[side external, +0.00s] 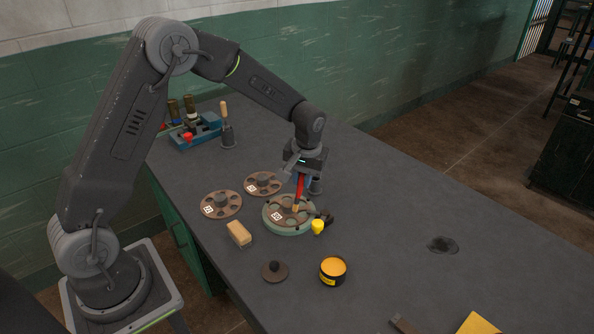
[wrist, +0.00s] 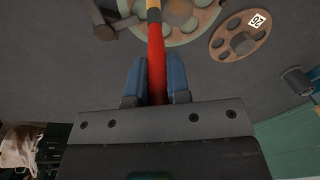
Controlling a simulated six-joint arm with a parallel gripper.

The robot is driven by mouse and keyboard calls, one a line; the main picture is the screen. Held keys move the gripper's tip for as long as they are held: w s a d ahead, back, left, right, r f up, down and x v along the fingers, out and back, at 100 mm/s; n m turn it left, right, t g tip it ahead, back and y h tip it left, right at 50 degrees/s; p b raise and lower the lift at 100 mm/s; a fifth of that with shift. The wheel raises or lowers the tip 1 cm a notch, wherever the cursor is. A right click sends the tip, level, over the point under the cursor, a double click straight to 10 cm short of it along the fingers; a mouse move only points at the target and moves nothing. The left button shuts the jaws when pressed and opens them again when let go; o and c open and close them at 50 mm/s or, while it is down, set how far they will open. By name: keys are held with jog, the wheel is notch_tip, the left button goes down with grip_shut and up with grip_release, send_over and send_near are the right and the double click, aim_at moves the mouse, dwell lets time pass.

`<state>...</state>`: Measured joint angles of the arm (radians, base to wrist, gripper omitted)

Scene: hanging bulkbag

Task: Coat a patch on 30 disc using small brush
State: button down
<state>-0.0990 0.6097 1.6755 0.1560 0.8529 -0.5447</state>
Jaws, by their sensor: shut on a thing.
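My gripper (side external: 301,176) is shut on a small brush (side external: 300,185) with a red handle, held pointing down. In the wrist view, the brush (wrist: 156,50) sits between the blue fingers, its pale end toward the top edge. A brown disc (side external: 289,210) with round holes and a white label lies on a pale green round fixture (side external: 270,224), under the brush. The brush tip is at or just above this disc; I cannot tell if it touches. The label is too small to read surely. An open tin (side external: 333,270) holds orange-yellow coating.
Two other labelled discs (side external: 221,205) (side external: 262,184) lie to the left of and behind the fixture. A tan block (side external: 239,233), a dark lid (side external: 274,271) and a yellow knob (side external: 318,227) are nearby. A blue caddy (side external: 195,132) stands at the back. The table's right side is mostly clear.

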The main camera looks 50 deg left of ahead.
jog(key=shift+d+f, duration=0.5)
jog(key=shift+d, duration=0.4)
jog(key=shift+a+f, duration=0.2)
jog(key=shift+a, duration=0.45)
jog(key=shift+a+f, duration=0.2)
jog(key=shift+a, duration=0.4)
jog(key=shift+a+f, duration=0.15)
jog(key=shift+a, duration=1.4)
jog(key=shift+w+d, duration=0.2)
jog(key=shift+d, duration=0.55)
jog(key=d, duration=0.3)
jog(key=shift+d+f, duration=0.1)
jog(key=shift+f, duration=0.3)
jog(key=shift+d+r, duration=0.1)
jog(key=shift+d, duration=0.3)
jog(key=shift+a, duration=2.3)
notch_tip(320, 180, up, 11)
jog(key=shift+a, duration=0.2)
